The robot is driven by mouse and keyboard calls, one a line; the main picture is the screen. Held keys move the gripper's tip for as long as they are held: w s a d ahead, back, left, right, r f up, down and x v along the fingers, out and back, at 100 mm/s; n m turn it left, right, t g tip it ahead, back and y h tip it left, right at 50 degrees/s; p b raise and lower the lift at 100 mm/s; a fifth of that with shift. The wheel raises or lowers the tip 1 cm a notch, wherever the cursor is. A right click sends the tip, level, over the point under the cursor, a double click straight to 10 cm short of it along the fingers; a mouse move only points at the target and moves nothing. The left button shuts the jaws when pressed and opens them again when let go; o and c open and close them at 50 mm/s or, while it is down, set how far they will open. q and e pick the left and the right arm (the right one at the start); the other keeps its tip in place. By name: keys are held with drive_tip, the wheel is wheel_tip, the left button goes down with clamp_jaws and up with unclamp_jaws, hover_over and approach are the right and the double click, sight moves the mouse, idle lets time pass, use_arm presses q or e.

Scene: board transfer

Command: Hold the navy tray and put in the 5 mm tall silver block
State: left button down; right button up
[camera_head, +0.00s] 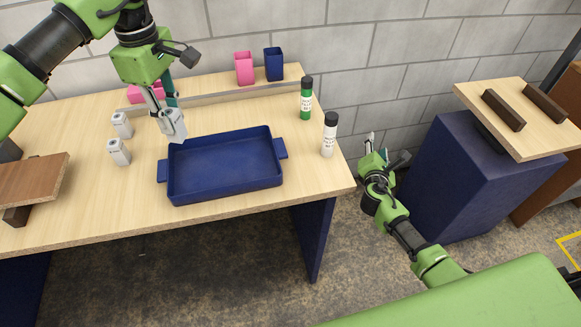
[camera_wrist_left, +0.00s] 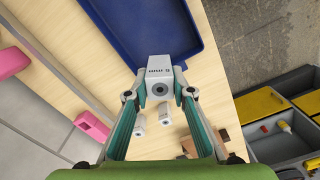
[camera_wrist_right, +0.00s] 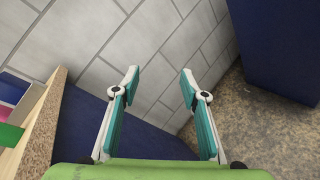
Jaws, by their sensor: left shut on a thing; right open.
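The navy tray (camera_head: 225,172) lies on the wooden table with a handle at each end. My left gripper (camera_head: 166,108) is shut on a silver block (camera_head: 172,126) at the tray's back left corner. The left wrist view shows this block (camera_wrist_left: 160,76) between the fingers, close to the tray's rim (camera_wrist_left: 126,62); its label is upside down and its number is hard to read. I cannot tell whether it touches the table. Two other silver blocks, one behind (camera_head: 122,125) and one in front (camera_head: 119,152), stand left of the tray. My right gripper (camera_wrist_right: 158,80) is open and empty, off the table's right edge.
A green bottle (camera_head: 306,98) and a white bottle (camera_head: 329,134) stand right of the tray. Pink (camera_head: 244,68) and navy (camera_head: 274,64) cups stand at the back. A brown board (camera_head: 32,181) is at the left. Another board (camera_head: 520,125) lies on the navy stand at right.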

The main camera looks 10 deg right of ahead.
drive_tip(key=w+r+n+t+h, duration=0.2)
drive_tip(key=w+r+n+t, duration=0.15)
drive_tip(key=r, duration=1.25)
wheel_tip(320, 180, up, 23)
drive_tip(key=n+t+y, duration=0.6)
drive_tip(key=n+y, duration=0.2)
drive_tip(key=n, duration=0.4)
hover_over(280, 148)
drive_tip(key=s, duration=0.6)
drive_tip(key=s+a+f+n+g+y, duration=0.1)
drive_tip(key=s+a+f+y, duration=0.1)
drive_tip(key=s+a, duration=0.1)
drive_tip(key=d+f+g, duration=0.1)
drive_tip(key=f+g, duration=0.1)
drive_tip(key=f, duration=0.4)
drive_tip(key=s+d+f+m+g, duration=0.1)
drive_tip(key=f+g, duration=0.2)
drive_tip(key=f, duration=0.4)
drive_tip(key=d+f+m+g, duration=0.1)
drive_tip(key=f+g, duration=0.2)
drive_tip(key=f, duration=0.4)
drive_tip(key=shift+s+f+h, duration=0.2)
drive_tip(key=shift+h, duration=0.2)
drive_tip(key=shift+w+f, duration=0.15)
drive_tip(key=shift+f, duration=0.05)
drive_tip(key=x, duration=1.1)
drive_tip(key=shift+w+f, duration=0.2)
drive_tip(key=shift+w, duration=0.05)
